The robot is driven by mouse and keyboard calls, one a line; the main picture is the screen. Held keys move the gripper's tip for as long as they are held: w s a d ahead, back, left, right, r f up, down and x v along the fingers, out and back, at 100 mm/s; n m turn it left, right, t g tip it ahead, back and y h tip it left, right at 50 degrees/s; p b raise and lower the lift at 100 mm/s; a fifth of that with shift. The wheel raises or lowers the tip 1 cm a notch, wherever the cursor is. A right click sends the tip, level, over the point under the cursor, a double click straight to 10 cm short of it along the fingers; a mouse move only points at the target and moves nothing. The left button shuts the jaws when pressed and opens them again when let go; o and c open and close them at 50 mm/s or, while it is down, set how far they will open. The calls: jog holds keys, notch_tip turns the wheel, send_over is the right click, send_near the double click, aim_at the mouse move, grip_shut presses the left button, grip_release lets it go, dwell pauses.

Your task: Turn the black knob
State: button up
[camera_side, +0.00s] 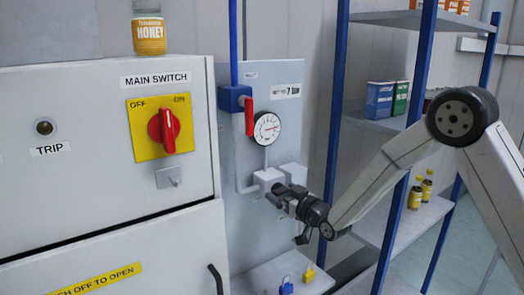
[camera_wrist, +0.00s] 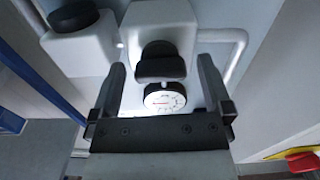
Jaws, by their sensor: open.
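A black knob (camera_wrist: 160,62) on a white box (camera_wrist: 160,18) shows in the middle of the wrist view, with a white dial (camera_wrist: 165,97) below it. A second black knob (camera_wrist: 73,15) sits on another white box (camera_wrist: 78,42) at upper left. My gripper (camera_wrist: 162,68) is open, with one finger on each side of the middle knob in the picture; gaps show on both sides. In the side view my gripper (camera_side: 282,195) is right at the white boxes (camera_side: 268,179) on the grey panel and hides the knobs. I cannot tell whether the fingers touch anything.
A round gauge (camera_side: 267,128) and a red lever (camera_side: 249,117) are above my gripper. A cabinet with a red main switch (camera_side: 164,131) stands left. A blue-post shelf (camera_side: 340,110) stands right. Padlocks (camera_side: 286,286) lie on a ledge below.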

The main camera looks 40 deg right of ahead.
jog(key=c, duration=1.2)
jog(key=shift+c, duration=0.2)
jog(key=shift+n, duration=3.5)
jog(key=o, duration=1.2)
jog(key=shift+o, duration=0.2)
